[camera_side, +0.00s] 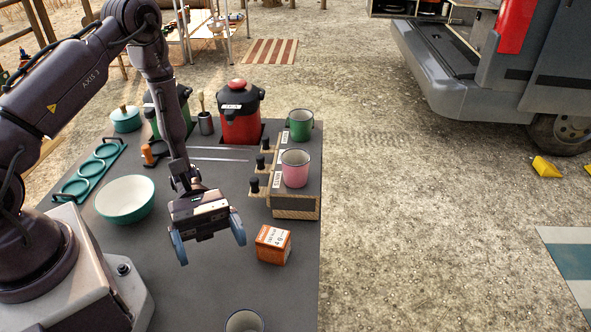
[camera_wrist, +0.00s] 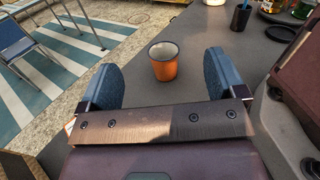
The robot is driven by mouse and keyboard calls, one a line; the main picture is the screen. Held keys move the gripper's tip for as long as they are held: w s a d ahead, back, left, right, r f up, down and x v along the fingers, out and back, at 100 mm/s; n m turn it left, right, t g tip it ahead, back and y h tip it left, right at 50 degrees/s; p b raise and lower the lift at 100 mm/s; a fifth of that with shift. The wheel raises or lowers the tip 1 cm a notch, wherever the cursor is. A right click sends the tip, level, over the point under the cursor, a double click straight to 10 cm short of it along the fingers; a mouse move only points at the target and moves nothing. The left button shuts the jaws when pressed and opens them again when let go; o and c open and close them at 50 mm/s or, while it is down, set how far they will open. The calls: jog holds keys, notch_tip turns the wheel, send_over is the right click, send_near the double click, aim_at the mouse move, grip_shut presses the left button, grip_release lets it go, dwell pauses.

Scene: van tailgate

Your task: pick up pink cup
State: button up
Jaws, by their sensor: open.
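The pink cup (camera_side: 296,174) stands upright on top of a dark box-like stand (camera_side: 291,205) with taps, near the right edge of the table. A green cup (camera_side: 301,125) stands behind it on the same stand. My gripper (camera_side: 211,243) is open and empty above the table, to the left of and nearer than the pink cup. The pink cup is not in the wrist view.
An orange box (camera_side: 273,245) sits right of my gripper. A white-and-teal bowl (camera_side: 125,200) is to its left. A red dispenser (camera_side: 240,118) stands at the back. The table's right edge runs close beside the stand. The front table has bare room.

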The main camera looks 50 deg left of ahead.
notch_tip(320, 180, up, 16)
jog(key=m+t+y, duration=0.3)
jog(key=t+y, duration=0.3)
jog(key=y, duration=1.6)
send_over(295, 167)
jog(key=d, duration=0.4)
jog(key=x, duration=0.8)
jog(key=s+d+x, duration=0.1)
jog(key=x, duration=0.3)
jog(key=shift+f, duration=0.25)
jog(key=x, duration=0.5)
jog(key=shift+a+f, duration=0.25)
jog(key=shift+a, duration=0.15)
jog(key=c, duration=1)
